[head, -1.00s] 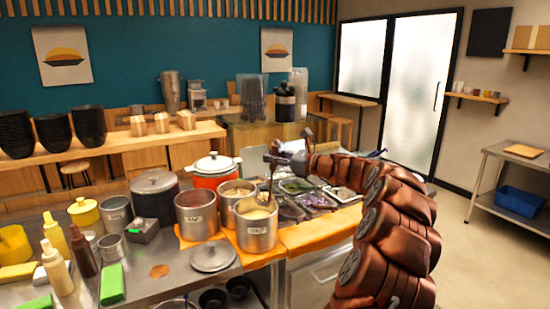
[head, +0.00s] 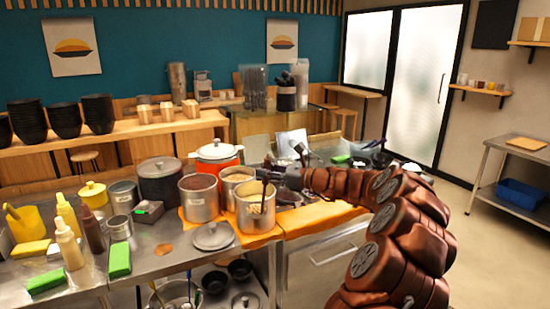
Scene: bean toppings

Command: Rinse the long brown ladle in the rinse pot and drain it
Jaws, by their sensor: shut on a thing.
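My gripper (head: 268,168) is above the front steel pot (head: 257,224), which has a white label and pale contents. My gripper is shut on a long ladle (head: 264,192), whose thin dark handle runs down into this pot. The ladle's bowl is hidden inside the pot, and the jaws are small and partly hidden by the wrist. I cannot tell from the labels which pot is the rinse pot. An open pot (head: 176,297) with several utensils stands low at the bottom edge.
A labelled steel pot (head: 199,203) with dark contents stands left of the front pot, and another open pot (head: 236,186) behind. A red pot (head: 216,172) with a white lid is further back. A loose lid (head: 214,236) lies in front. Topping trays are partly hidden behind my arm.

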